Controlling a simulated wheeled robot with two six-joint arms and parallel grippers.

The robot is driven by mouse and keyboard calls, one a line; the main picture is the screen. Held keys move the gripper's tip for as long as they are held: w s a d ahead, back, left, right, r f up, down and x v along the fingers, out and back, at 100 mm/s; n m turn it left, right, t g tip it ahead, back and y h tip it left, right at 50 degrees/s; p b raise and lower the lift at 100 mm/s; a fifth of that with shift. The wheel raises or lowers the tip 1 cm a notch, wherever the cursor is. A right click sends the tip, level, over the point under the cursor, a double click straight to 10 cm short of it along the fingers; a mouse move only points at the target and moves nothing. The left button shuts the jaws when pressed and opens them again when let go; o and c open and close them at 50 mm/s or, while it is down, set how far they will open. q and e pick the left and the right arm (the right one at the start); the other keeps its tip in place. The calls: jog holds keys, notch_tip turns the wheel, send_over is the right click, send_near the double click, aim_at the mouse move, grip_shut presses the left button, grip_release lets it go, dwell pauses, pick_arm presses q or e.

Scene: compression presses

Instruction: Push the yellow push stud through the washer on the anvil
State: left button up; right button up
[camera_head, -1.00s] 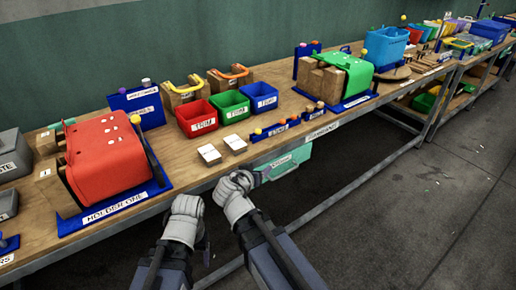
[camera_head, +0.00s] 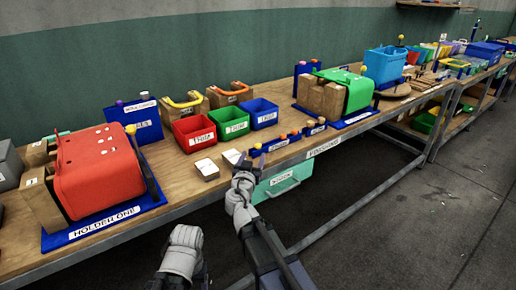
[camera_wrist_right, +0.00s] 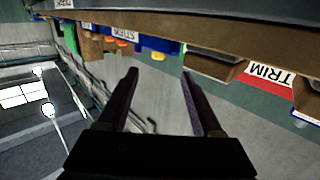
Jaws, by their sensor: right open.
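A small yellow stud (camera_head: 257,147) stands in the nearer end of a narrow blue rack at the bench's front edge. I cannot tell whether it is the push stud. My right gripper (camera_head: 250,161) is open and empty at the front edge, just before that rack; its two spread fingers also show in the right wrist view (camera_wrist_right: 160,75). My left gripper (camera_head: 183,250) hangs low in front of the bench; its fingers are not clear. A red press (camera_head: 95,165) on a blue base marked HOLDER ONE and a green press (camera_head: 352,88) stand on the bench. I cannot make out a washer or anvil.
Red (camera_head: 192,133), green (camera_head: 231,122) and blue (camera_head: 262,113) TRIM bins stand behind the rack. Two white-topped blocks (camera_head: 206,169) lie near the front edge. Bare wood lies right of the red press.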

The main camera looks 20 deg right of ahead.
aim_at(257, 147)
jog(key=shift+b+x, duration=0.3)
jog(key=shift+x, duration=3.2)
jog(key=shift+s+f, duration=0.1)
jog(key=shift+f, duration=0.05)
grip_shut()
